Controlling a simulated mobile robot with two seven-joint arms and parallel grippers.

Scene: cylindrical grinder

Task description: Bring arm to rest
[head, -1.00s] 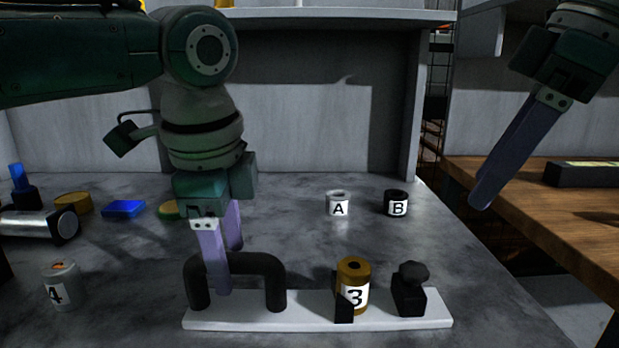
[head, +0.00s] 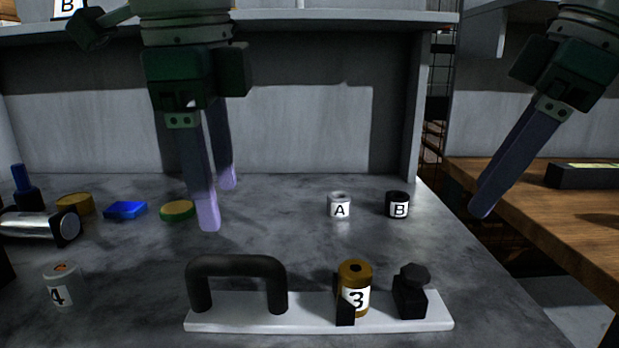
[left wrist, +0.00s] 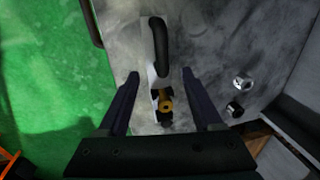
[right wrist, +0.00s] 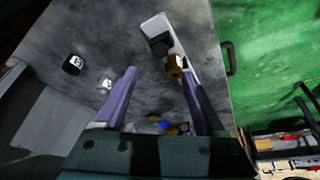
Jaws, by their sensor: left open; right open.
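My left gripper (head: 218,208) is open and empty, raised above the grey table behind the black handle (head: 237,267) of the white fixture plate (head: 250,321). In the left wrist view its open fingers (left wrist: 158,73) are apart, with the handle and plate below between them. My right gripper (head: 478,212) hangs at the right of the head view, near the table's right edge. The right wrist view shows its fingers (right wrist: 157,72) apart with nothing between them. The brass cylinder marked 3 (head: 355,275) stands on the plate beside a black clamp with a knob (head: 410,290).
At left are cylinder 4 (head: 62,284), a blue block (head: 126,210), a green-and-yellow disc (head: 178,210) and a metal cylinder (head: 40,226). A shelf (head: 330,19) overhangs the back. A wooden bench (head: 560,215) stands right.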

